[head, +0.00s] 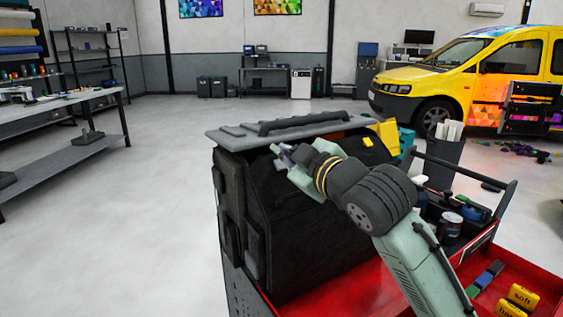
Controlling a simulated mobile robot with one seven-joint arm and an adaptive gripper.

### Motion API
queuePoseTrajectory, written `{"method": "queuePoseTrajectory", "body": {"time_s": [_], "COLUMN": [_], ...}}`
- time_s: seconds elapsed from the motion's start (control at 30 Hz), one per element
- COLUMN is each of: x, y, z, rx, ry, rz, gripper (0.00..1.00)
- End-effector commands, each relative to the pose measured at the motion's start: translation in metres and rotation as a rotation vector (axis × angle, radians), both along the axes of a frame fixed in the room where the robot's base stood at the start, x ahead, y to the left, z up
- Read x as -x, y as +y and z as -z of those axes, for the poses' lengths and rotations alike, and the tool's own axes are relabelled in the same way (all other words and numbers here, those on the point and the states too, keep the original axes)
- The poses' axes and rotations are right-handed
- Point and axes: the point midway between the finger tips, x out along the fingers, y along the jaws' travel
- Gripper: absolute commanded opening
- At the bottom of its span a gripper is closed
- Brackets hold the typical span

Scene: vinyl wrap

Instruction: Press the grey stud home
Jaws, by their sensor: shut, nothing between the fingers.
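A black tool bag (305,240) stands upright on a red cart (350,285). My arm reaches in from the lower right, and my gripper (279,154) is at the bag's upper front, just below the grey slab on top (235,139). Its fingers are small here and look shut and empty. I cannot make out the grey stud; it may be too small or hidden by the gripper. I cannot tell whether the fingertips touch the bag.
A caddy of bottles (445,222) stands right of my arm. Yellow blocks (522,297) lie on the cart's right side. A workbench (75,115) is at left, a yellow van (450,75) at back right. The floor left of the cart is clear.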

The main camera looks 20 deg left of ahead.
Motion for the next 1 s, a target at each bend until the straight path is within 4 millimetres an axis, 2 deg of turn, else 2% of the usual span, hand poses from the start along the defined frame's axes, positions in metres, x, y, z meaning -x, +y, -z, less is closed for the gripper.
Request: {"method": "queuePoseTrajectory", "body": {"time_s": [0.17, 0.6, 1.0], "x": [0.002, 0.018, 0.019], "y": [-0.003, -0.025, -0.026], "z": [-0.007, -0.039, -0.038], "rx": [0.0, 0.0, 0.0], "ry": [0.0, 0.0, 0.0], "rz": [0.001, 0.001, 0.0], "gripper": [0.0, 0.0, 0.0]}}
